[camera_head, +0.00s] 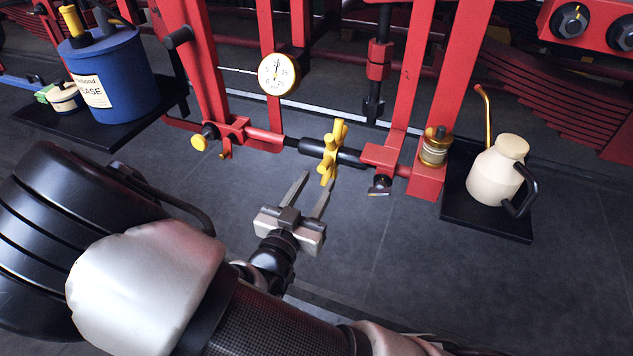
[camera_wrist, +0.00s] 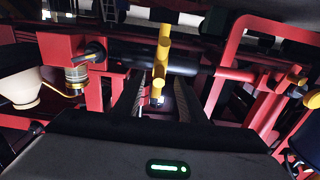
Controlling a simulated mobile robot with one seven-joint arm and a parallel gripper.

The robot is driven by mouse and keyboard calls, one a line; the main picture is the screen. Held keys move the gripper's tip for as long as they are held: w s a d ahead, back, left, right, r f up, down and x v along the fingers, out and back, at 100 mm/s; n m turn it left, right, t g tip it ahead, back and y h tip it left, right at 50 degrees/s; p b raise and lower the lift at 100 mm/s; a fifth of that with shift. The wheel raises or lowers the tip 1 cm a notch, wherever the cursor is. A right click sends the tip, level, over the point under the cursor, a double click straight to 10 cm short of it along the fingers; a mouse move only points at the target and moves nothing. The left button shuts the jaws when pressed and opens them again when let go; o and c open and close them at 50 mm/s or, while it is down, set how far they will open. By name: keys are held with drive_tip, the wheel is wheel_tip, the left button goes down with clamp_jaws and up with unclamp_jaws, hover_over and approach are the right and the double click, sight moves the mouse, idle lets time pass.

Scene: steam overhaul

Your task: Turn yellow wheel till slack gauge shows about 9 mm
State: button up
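The yellow wheel (camera_head: 334,150) has stubby knobbed spokes and sits on a dark horizontal shaft between red frame parts. The round white slack gauge (camera_head: 279,74) hangs above and left of it; its dark needle points roughly upward, but the exact reading is too small to tell. My gripper (camera_head: 320,178) is open, its two fingers pointing up at the wheel's lower part. In the wrist view a yellow spoke of the wheel (camera_wrist: 163,60) lies between the two spread fingers (camera_wrist: 158,98). I cannot tell whether either finger touches it.
A smaller yellow knob (camera_head: 200,142) is left of the shaft. A brass-and-glass cup (camera_head: 435,147) stands on the red bracket at right. A cream oil can (camera_head: 497,171) stands on a black shelf at right, a blue grease tin (camera_head: 118,68) on one at left. Floor below is clear.

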sight(323, 185)
drive_tip(key=shift+r+b+x, duration=0.15)
drive_tip(key=shift+r+x, duration=0.05)
drive_tip(key=shift+x, duration=0.75)
drive_tip(key=shift+r+b+x, duration=0.15)
drive_tip(key=shift+b+x, duration=0.05)
drive_tip(key=shift+x, duration=0.75)
drive_tip(key=shift+r+b+x, duration=0.15)
drive_tip(key=shift+r+x, duration=0.05)
drive_tip(key=shift+x, duration=0.7)
drive_tip(key=shift+c, duration=0.3)
clamp_jaws()
drive_tip(key=shift+s+f+b, duration=0.1)
drive_tip(key=shift+f+b, duration=0.9)
drive_tip(key=shift+f, duration=0.45)
